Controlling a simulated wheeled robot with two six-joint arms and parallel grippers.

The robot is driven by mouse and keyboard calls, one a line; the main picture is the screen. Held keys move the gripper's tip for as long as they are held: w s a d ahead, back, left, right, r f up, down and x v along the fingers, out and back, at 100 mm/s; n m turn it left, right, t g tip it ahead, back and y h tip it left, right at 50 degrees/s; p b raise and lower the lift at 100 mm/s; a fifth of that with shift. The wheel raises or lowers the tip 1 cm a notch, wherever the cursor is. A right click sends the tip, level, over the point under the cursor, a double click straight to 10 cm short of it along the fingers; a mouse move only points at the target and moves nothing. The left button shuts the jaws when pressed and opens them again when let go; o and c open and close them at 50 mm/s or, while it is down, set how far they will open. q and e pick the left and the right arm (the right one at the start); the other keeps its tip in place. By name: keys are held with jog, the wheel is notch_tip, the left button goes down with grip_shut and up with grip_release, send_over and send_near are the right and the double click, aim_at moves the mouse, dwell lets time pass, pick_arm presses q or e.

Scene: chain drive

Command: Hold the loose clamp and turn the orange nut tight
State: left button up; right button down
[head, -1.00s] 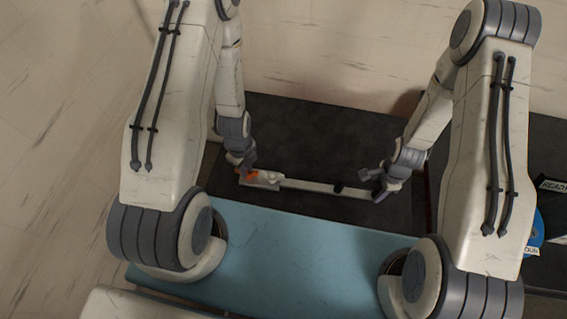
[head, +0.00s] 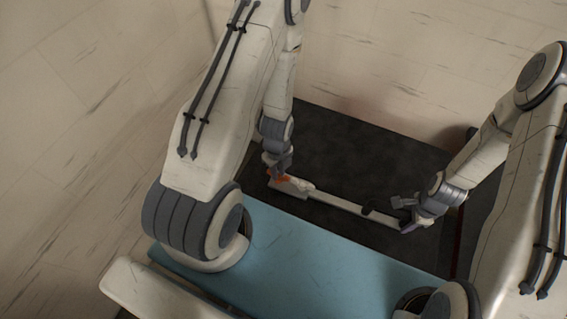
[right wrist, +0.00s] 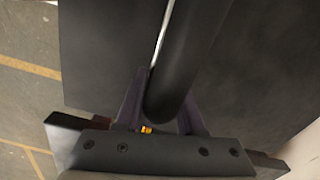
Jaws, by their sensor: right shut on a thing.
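A small orange piece, which looks like the orange nut (head: 283,178), sits at the left end of a pale bar (head: 345,203), partly hidden by my left gripper (head: 276,174). My left gripper points down at it; whether its jaws are open or shut is too small to tell. A pale block (head: 298,186) sits on the bar beside the orange piece. My right gripper (head: 405,213) is at the bar's right end. In the right wrist view its fingers (right wrist: 160,110) are on either side of a dark rounded rod (right wrist: 185,65). I cannot tell which part is the clamp.
The bar lies over a dark work surface (head: 350,150), clear behind it. A blue panel (head: 310,245) lies in front. A pale wall is behind. A small orange-yellow spot (right wrist: 146,129) shows between the fingers in the right wrist view.

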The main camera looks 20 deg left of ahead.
jog(key=shift+f, duration=0.1)
pick_arm(q)
notch_tip(320, 180, up, 12)
jog(key=shift+f, duration=0.25)
pick_arm(e)
jog(key=shift+c, duration=2.4)
grip_release()
